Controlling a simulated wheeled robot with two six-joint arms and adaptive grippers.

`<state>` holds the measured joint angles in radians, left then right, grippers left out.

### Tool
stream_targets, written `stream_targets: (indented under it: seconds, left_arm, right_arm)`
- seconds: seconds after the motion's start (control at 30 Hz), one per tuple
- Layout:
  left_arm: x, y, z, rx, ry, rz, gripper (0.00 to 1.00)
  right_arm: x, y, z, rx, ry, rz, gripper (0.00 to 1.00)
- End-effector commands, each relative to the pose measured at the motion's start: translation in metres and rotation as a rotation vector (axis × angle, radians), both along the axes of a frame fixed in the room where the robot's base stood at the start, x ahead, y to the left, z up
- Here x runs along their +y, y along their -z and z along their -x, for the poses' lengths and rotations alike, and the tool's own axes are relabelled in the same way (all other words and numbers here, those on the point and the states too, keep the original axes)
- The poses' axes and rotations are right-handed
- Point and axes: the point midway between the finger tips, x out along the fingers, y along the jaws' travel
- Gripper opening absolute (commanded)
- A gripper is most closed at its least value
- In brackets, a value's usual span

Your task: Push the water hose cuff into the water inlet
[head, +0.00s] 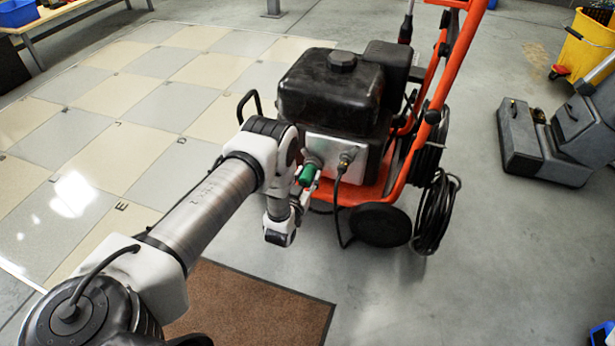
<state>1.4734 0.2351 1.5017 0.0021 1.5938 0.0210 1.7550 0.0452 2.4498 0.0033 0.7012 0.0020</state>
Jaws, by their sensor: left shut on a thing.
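The pressure washer (335,92) stands at the middle of the head view, with a black body on an orange wheeled frame. A pale metal plate on its front carries a round grey fitting, which looks like the water inlet (312,160). My left gripper (303,182) is shut on the green hose cuff (308,174), right in front of this fitting. The cuff's far end is at or very close to the inlet; I cannot tell whether it is inside. My wrist and fingers hide part of the cuff. My right gripper is not in view.
A black hose (343,215) hangs from a second fitting (347,158) just right of the inlet. A coiled black hose (437,210) hangs on the frame's right side. A brown mat (260,310) lies in front. A grey floor machine (545,140) stands at right.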

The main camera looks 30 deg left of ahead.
Motion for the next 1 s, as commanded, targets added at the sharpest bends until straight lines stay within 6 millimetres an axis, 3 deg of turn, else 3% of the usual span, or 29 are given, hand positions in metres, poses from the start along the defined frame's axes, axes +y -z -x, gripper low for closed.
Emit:
stream_targets:
  seconds: [0.37, 0.4, 0.47, 0.83, 1.0]
  left_arm:
    - [0.001, -0.001, -0.004, -0.002, 0.000, 0.000, 0.00]
    - [0.001, -0.001, -0.004, -0.002, 0.000, 0.000, 0.51]
    - [0.001, -0.001, -0.004, -0.002, 0.000, 0.000, 0.73]
    - [0.000, 0.000, 0.000, 0.001, 0.000, 0.000, 0.74]
    - [-0.007, 0.001, 0.028, 0.004, 0.000, 0.001, 0.74]
  right_arm:
    - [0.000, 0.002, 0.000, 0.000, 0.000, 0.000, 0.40]
    - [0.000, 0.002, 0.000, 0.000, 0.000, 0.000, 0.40]
    - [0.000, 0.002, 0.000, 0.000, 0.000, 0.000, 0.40]
    - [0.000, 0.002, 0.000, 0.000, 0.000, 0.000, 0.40]
    - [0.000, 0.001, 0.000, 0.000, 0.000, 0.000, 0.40]
